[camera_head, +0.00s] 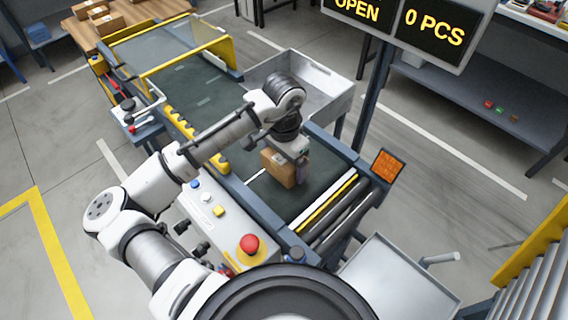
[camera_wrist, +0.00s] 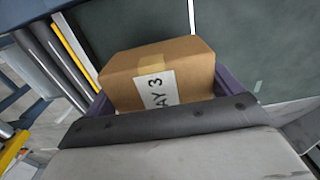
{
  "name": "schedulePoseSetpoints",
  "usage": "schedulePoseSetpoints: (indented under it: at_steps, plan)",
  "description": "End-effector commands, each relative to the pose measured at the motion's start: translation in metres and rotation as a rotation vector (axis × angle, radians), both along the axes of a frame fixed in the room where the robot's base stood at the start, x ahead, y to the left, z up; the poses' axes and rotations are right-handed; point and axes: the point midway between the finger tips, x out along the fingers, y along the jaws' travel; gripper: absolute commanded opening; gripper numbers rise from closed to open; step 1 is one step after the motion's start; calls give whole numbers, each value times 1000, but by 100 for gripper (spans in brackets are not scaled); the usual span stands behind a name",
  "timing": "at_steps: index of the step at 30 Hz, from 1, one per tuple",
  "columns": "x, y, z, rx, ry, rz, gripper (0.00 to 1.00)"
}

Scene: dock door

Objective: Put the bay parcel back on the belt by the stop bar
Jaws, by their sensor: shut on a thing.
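The bay parcel (camera_head: 279,168) is a brown cardboard box with a tape strip. In the wrist view the parcel (camera_wrist: 160,75) shows a white label reading "AY 3", its start cut off or hidden. My gripper (camera_head: 290,163) points down over the belt and is shut on the parcel, with a purple finger on either side of it in the wrist view. The dark green belt (camera_head: 240,186) lies under the parcel; I cannot tell whether the parcel touches it. The yellow stop bar (camera_head: 327,204) crosses the belt's near end, a short gap from the parcel.
Rollers (camera_head: 345,215) lie past the stop bar. A control box (camera_head: 205,207) with a red button (camera_head: 249,243) stands along the belt's left side. A grey bin (camera_head: 300,75) stands behind, and a post with signs reading "OPEN" and "0 PCS" (camera_head: 435,30) rises right. The belt around the parcel is clear.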

Motion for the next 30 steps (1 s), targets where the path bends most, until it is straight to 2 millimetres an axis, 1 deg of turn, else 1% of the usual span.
schedulePoseSetpoints:
  at_steps: [3,5,13,17,18,19,20,26,30]
  plan:
    - [0,1,-15,1,1,1,62]
    - [0,0,-19,0,0,0,62]
    - [0,0,-21,-1,-1,0,62]
    - [0,0,-26,-1,0,0,62]
    - [0,0,-25,0,0,0,95]
    - [0,0,-25,0,0,0,99]
    - [0,0,-25,0,0,0,100]
    - [0,0,-24,0,0,0,100]
    - [1,0,-15,0,-1,0,100]
